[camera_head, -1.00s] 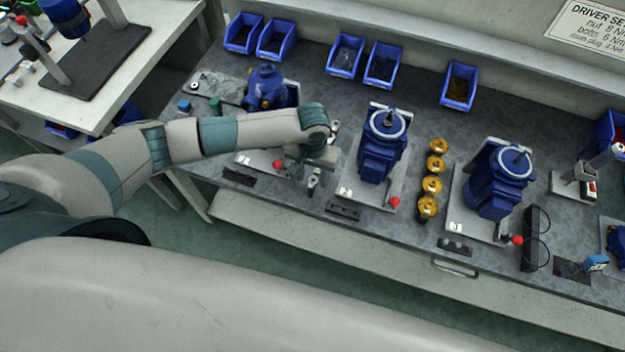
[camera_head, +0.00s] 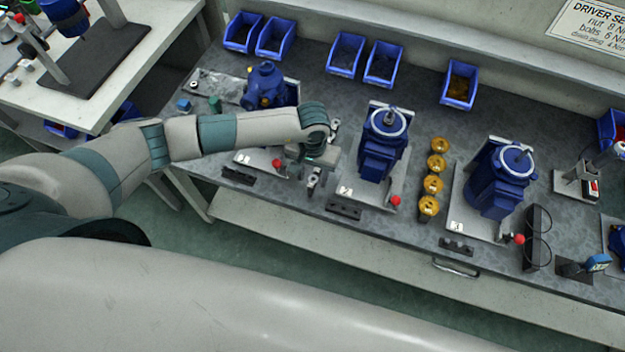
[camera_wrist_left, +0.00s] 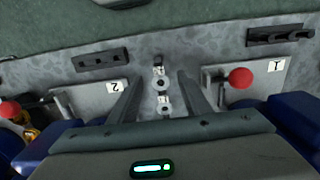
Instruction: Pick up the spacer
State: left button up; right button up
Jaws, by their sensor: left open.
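Small metallic ring-shaped parts lie in a short row on the bench between the fingers of my left gripper in the left wrist view; the larger, pale ring (camera_wrist_left: 161,83) looks like the spacer, though I cannot be sure. A smaller ring (camera_wrist_left: 164,103) lies nearer the palm. In the head view the row (camera_head: 314,180) shows just in front of my left gripper (camera_head: 312,165), partly hidden by it. The left gripper is open, its two fingers apart on either side of the row, pointing down. It holds nothing. My right gripper is not in view.
Blue pumps on plates stand either side, including pump 2 (camera_head: 382,145) and another (camera_head: 500,180) farther right. Red-knobbed levers (camera_wrist_left: 240,78) flank the gripper. Several brass parts (camera_head: 433,184) stand in a line. Blue bins (camera_head: 345,55) line the back. The bench's front edge is close.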

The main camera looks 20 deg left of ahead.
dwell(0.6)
pick_arm(q)
jog(key=c, duration=1.1)
